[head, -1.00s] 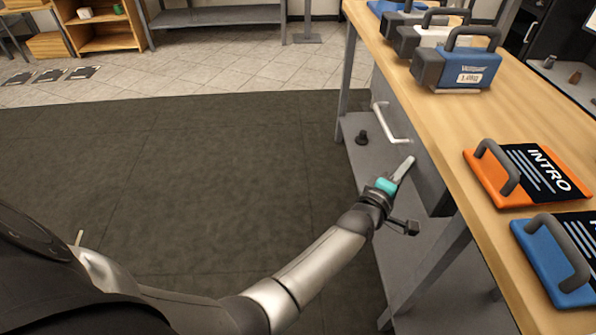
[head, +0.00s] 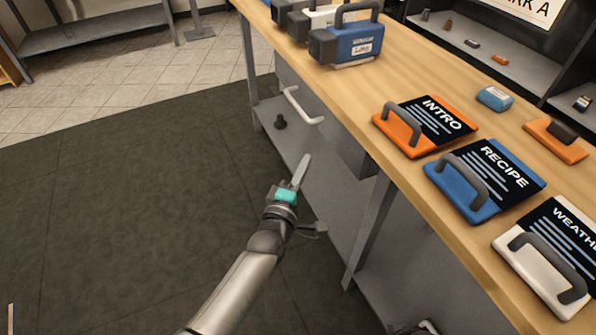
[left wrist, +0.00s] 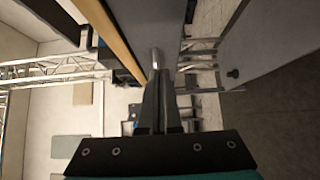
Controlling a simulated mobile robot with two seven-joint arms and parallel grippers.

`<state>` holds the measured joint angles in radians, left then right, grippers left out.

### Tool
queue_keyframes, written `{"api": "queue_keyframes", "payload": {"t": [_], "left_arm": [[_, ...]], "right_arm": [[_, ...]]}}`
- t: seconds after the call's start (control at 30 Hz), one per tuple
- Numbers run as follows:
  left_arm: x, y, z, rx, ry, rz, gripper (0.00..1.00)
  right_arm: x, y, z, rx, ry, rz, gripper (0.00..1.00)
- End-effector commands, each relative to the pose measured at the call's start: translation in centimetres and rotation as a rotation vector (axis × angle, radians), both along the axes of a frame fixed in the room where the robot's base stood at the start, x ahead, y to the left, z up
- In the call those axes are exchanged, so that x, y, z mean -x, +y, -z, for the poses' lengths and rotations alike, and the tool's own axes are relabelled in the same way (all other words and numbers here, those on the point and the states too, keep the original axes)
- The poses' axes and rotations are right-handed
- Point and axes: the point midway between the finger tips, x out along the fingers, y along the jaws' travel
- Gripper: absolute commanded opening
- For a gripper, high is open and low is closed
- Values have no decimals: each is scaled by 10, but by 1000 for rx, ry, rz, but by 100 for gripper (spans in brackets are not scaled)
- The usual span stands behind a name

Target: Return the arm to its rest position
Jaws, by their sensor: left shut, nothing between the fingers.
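My left arm (head: 238,290) comes in from the bottom of the head view and reaches up beside the workbench. My left gripper (head: 303,162) is shut and empty, its thin fingers pressed together. It is below the white drawer handle (head: 303,108) in the picture, with a visible gap between them. In the left wrist view the closed fingers (left wrist: 155,58) point away from the camera with nothing between them.
The wooden workbench (head: 400,92) holds orange, blue and white handled cards and several handled cases, including a blue one (head: 352,45). A dark knob-like object (head: 280,121) is on the grey lower shelf (head: 318,185). Dark floor matting (head: 130,200) lies clear to the left.

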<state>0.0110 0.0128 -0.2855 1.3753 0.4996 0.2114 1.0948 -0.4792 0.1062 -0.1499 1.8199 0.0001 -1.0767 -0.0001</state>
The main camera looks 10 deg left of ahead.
Motion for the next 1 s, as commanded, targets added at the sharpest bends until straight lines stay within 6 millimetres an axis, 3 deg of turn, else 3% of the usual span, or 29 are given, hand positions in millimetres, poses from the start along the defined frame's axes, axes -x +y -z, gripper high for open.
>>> {"api": "queue_keyframes", "payload": {"t": [0.3, 0.67, 0.77, 0.87, 1.0], "left_arm": [[30, 6, 0, 0, 1, 1, 0], [35, 7, 8, -31, 19, 4, 0], [45, 12, 34, -147, 80, 19, 0], [67, 23, 81, -352, 189, 62, 0], [122, 47, 156, -694, 370, 186, 0]], "right_arm": [[13, -2, 19, 4, 33, -1, 50], [15, -3, 23, 6, 37, -1, 50], [19, -6, 31, 11, 42, -2, 50], [26, -12, 44, 18, 46, -5, 50], [42, -24, 65, 32, 50, -6, 50]]}}
